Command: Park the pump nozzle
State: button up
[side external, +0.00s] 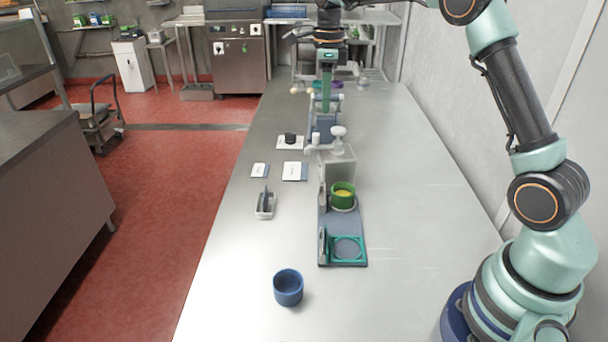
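A pump with a white round head (338,132) stands on a pale grey block-like container (338,165) near the middle of the bench. A small white upright piece (316,138) shows just left of the head; I cannot tell whether it is the nozzle tip. A green cup (343,196) with yellow contents sits in front of the container, on a grey tray (338,219). My gripper (325,100) hangs behind the pump, farther along the bench. Its fingers are small and overlap things behind, so their opening is unclear. No contact with the pump shows.
A teal ring holder (347,247) is at the tray's near end. A blue cup (288,287) stands nearer. A white holder (265,207), cards (293,171) and a black knob on a white plate (290,139) lie left. The bench's right side is clear.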

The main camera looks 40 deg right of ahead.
jog(key=shift+r, duration=2.3)
jog(key=shift+o, duration=1.2)
jog(key=o, duration=1)
jog(key=a, duration=0.1)
jog(key=w+a+f, duration=0.1)
jog(key=a, duration=0.2)
jog(key=shift+w+a+f, duration=0.15)
jog(key=shift+a+f, duration=0.15)
jog(key=shift+f, duration=0.1)
jog(key=shift+c, duration=0.2)
jog(key=w+a+f, duration=0.1)
jog(key=a+f, duration=0.4)
jog(key=a, duration=0.7)
jog(key=f, duration=1)
jog(key=shift+w+a, duration=0.1)
jog(key=shift+a, duration=0.3)
jog(key=shift+r, duration=0.15)
